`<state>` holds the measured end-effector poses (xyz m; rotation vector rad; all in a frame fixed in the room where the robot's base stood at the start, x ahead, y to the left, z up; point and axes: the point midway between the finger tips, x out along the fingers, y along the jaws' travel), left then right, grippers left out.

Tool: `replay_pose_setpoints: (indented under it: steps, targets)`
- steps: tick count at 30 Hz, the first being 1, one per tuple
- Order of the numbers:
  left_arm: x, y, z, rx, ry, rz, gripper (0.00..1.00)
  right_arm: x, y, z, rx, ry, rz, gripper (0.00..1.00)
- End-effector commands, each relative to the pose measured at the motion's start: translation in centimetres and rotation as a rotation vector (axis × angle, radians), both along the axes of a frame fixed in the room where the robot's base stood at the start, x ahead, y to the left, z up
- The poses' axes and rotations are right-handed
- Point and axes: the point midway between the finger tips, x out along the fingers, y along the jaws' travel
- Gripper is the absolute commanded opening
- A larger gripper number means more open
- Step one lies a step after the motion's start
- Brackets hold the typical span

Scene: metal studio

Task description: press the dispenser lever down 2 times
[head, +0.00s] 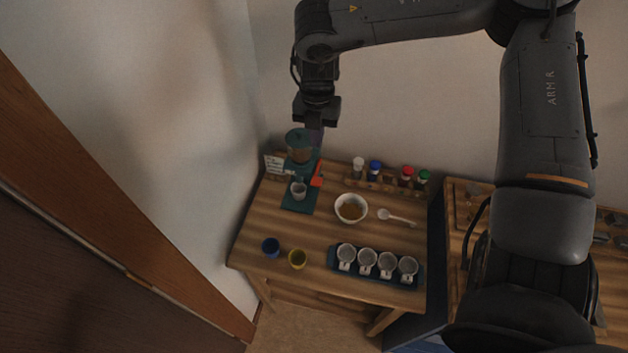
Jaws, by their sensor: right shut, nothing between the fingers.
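The dispenser (299,146) stands at the back left of the wooden table, with a dark teal body and a brownish hopper. Its orange-red lever (317,175) sticks out on its right side. A small light cup (298,189) stands on the dispenser's base. My right gripper (314,140) is shut and empty, pointing down at the dispenser's upper right, above the lever. I cannot tell whether it touches the dispenser or lever. My left gripper is not in view.
A white bowl (351,208) and a spoon (396,217) lie right of the dispenser. Several jars stand in a rack (385,185) behind. A dark tray (418,281) with several cups is at the front right.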

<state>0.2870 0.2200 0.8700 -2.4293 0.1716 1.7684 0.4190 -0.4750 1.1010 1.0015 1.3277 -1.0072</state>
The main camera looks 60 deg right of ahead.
Motion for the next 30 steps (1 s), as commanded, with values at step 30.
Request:
replay_pose_setpoints:
  steps: [30]
  targets:
    - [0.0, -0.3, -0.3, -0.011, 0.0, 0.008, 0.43, -0.1, 0.0, -7.1, 0.003, 0.003, -0.001, 0.0]
